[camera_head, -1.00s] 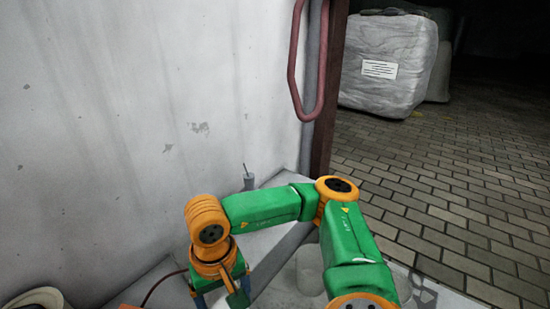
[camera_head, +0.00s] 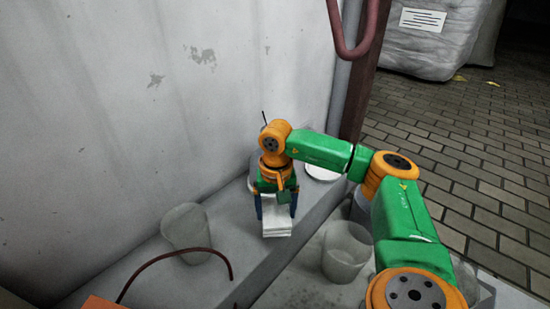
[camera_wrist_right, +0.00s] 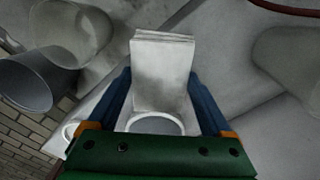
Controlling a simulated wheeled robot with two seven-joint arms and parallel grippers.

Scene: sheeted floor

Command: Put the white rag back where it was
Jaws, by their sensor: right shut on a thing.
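The white rag (camera_head: 277,222) is a folded, layered white block in the head view. My right gripper (camera_head: 276,206) points down over the ledge by the wall, its blue fingers on either side of the rag. In the right wrist view, the rag (camera_wrist_right: 162,72) stands out between the two blue fingers of the gripper (camera_wrist_right: 162,95), which is shut on it. Whether the rag's lower end touches the ledge is unclear. My left gripper does not show.
A translucent cup (camera_head: 186,232) stands left of the rag on the ledge (camera_head: 120,270). Another cup (camera_head: 346,250) stands on the lower surface at right. A white round item (camera_head: 322,172) lies behind the gripper. A dark red cable (camera_head: 180,252) curves in front. The wall (camera_head: 140,130) is close behind.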

